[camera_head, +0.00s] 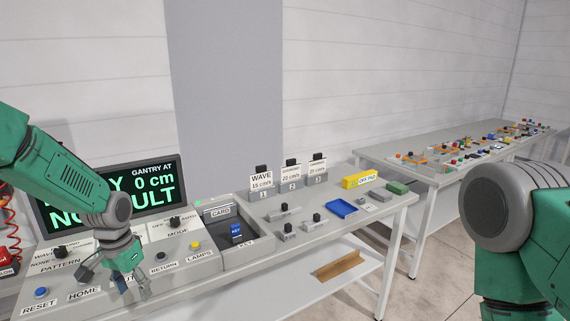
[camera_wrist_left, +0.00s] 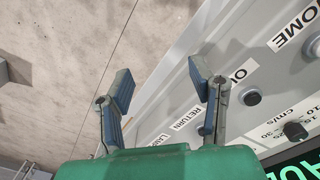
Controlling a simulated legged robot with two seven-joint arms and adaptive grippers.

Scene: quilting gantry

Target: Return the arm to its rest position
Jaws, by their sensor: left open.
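My left arm (camera_head: 65,165) reaches in from the left over the control panel (camera_head: 70,305). My left gripper (camera_head: 118,280) is open and empty, above the front of the panel between the HOME and RETURN labels. In the left wrist view, its two fingers (camera_wrist_left: 160,88) are spread apart with nothing between them. The panel's front edge lies behind the fingers there. My right arm (camera_head: 525,220) shows at the right edge; its gripper is out of view.
A display (camera_head: 155,185), partly hidden by my left arm, reads "GANTRY AT 0 cm". A blue RESET button (camera_head: 41,293) and a yellow button (camera_head: 194,245) flank the gripper.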

